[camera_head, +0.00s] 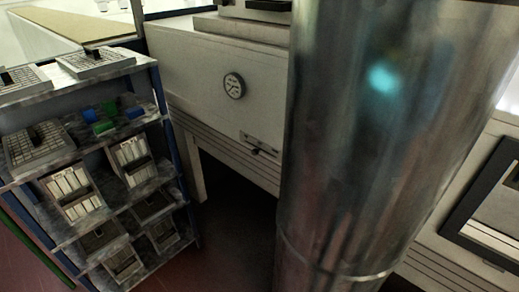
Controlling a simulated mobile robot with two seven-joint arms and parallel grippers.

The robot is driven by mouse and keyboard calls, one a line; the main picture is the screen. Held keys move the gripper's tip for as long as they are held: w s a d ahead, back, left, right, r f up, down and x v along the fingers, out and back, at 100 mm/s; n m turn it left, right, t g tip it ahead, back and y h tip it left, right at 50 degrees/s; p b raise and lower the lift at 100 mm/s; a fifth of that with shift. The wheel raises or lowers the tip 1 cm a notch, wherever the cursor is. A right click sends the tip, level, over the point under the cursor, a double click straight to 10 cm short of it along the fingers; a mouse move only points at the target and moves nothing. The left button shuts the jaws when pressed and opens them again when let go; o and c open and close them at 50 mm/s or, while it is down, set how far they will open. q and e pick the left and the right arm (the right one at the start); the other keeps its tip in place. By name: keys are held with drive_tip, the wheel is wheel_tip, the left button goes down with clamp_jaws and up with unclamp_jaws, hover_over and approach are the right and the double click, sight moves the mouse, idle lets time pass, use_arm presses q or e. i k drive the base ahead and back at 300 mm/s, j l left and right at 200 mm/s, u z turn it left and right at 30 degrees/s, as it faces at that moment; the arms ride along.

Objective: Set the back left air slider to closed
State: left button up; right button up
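A small slider (260,145) with a dark knob on a light plate sits on the side of the cream machine housing (190,55), below and right of a round dial gauge (234,86). I cannot tell from this view whether it is the back left air slider, or whether it is set open or closed. Its right end is close to the edge of a large metal cylinder. Neither of my grippers is in view.
The shiny metal cylinder (385,130) fills the centre right and hides much of the machine. A shelf rack (150,92) with trays and blue and green items stands at left. Dark floor shows between rack and cylinder. A dark-framed opening (462,215) is at right.

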sight(255, 151)
drive_tip(key=i+j+z, duration=0.1)
drive_tip(key=z, duration=0.35)
drive_tip(key=j+z, duration=0.25)
drive_tip(key=z, duration=0.2)
drive_tip(key=i+j+z, duration=0.1)
drive_tip(key=j+z, duration=0.3)
drive_tip(key=j, duration=0.55)
drive_tip(key=j+z, duration=0.1)
drive_tip(key=j, duration=0.8)
